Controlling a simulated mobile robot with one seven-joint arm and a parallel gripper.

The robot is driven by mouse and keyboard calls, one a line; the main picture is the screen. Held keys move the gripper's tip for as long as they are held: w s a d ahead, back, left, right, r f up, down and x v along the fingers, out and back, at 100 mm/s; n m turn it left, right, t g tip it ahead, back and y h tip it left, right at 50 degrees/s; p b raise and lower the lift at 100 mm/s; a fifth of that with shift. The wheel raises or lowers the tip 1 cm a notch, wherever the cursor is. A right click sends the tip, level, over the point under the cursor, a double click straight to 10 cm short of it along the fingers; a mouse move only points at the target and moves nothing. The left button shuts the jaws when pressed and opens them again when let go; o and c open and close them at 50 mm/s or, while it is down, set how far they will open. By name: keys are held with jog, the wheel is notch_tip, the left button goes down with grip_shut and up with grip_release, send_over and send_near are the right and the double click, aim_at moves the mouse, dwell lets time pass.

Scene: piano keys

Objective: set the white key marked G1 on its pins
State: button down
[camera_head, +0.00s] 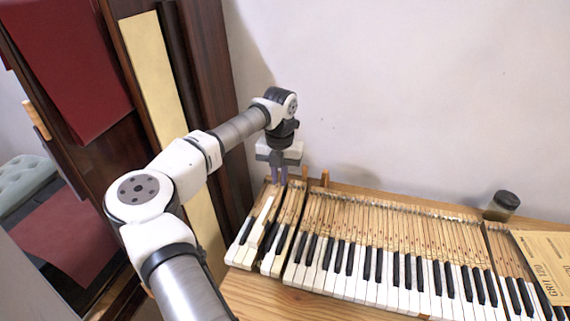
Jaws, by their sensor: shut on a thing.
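My gripper (279,178) points straight down over the rear of the leftmost key section (247,236). Its fingers are shut on a white key (261,221), seemingly at the key's rear part. This key lies lengthwise along the section, its white front toward the near side, and it looks raised above the neighbouring keys. Its G1 mark is too small to read. The pins under it are hidden, and I cannot tell whether it touches them.
The main keyboard (375,275) fills the wooden table (262,292) to the right. A dark-lidded jar (502,206) and a yellow booklet (545,260) stand and lie at the right. Tall dark wooden panels (212,95) rise close on the left. A plain wall is behind.

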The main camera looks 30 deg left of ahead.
jog(key=shift+w, duration=0.1)
jog(key=shift+f+b, duration=0.45)
jog(key=shift+f, duration=0.2)
jog(key=shift+f+b, duration=1.7)
jog(key=shift+f, duration=1.25)
jog(key=shift+f+b, duration=0.4)
jog(key=shift+f, duration=0.3)
jog(key=c, duration=1.8)
grip_release()
jog(key=shift+r, duration=0.1)
jog(key=shift+r+p, duration=0.65)
jog(key=shift+r, duration=0.4)
jog(key=shift+o, duration=0.2)
